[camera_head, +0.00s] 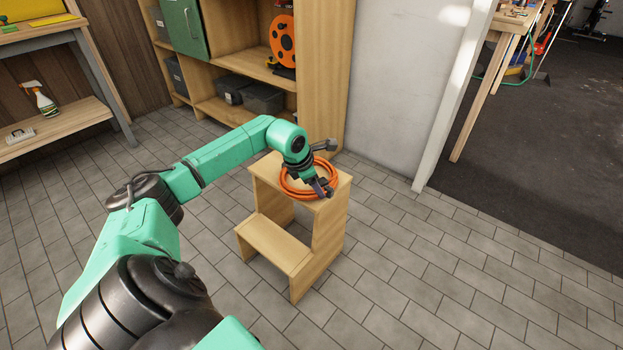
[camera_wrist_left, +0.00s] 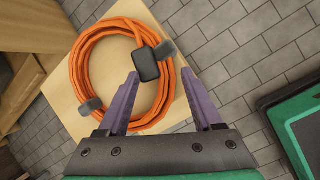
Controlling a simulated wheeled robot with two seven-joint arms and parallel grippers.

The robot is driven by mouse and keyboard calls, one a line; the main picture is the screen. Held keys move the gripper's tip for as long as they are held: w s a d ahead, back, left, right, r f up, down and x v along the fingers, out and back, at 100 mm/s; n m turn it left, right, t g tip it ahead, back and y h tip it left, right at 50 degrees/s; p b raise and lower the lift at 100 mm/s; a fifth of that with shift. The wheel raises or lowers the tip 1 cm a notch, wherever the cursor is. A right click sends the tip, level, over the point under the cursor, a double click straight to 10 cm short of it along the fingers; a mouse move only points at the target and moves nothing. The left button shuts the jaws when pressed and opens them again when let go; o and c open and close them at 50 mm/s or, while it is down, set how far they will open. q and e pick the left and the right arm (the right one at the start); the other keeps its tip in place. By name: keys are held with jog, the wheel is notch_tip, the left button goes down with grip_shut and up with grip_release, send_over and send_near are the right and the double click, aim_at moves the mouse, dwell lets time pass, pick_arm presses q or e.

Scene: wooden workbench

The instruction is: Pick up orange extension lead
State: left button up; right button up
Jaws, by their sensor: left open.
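The orange extension lead (camera_head: 296,190) lies coiled on the top of a small wooden step stool (camera_head: 331,232). In the left wrist view the coil (camera_wrist_left: 78,72) shows with a black block (camera_wrist_left: 146,65) and grey straps on it. My left gripper (camera_head: 327,190) is over the right part of the coil. In the left wrist view my left gripper (camera_wrist_left: 162,85) is open, with its purple fingers apart near the coil's right side. I cannot tell whether the fingers touch the lead. Part of the coil is hidden behind the gripper in the head view. My right gripper is not in view.
A wooden shelf unit (camera_head: 328,75) stands behind the stool, with an orange reel (camera_head: 283,40) and dark bins (camera_head: 262,98). A white wall (camera_head: 392,95) is at the back right. A bench with a spray bottle (camera_head: 45,102) is at the left. Tiled floor (camera_head: 440,270) around the stool is clear.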

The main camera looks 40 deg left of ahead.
pick_arm(q)
jog(key=x, duration=0.3)
jog(key=shift+s+a+f+b, duration=0.1)
jog(key=shift+a+b, duration=0.05)
jog(key=shift+b, duration=0.2)
jog(key=shift+c, duration=0.4)
grip_shut()
dwell(0.6)
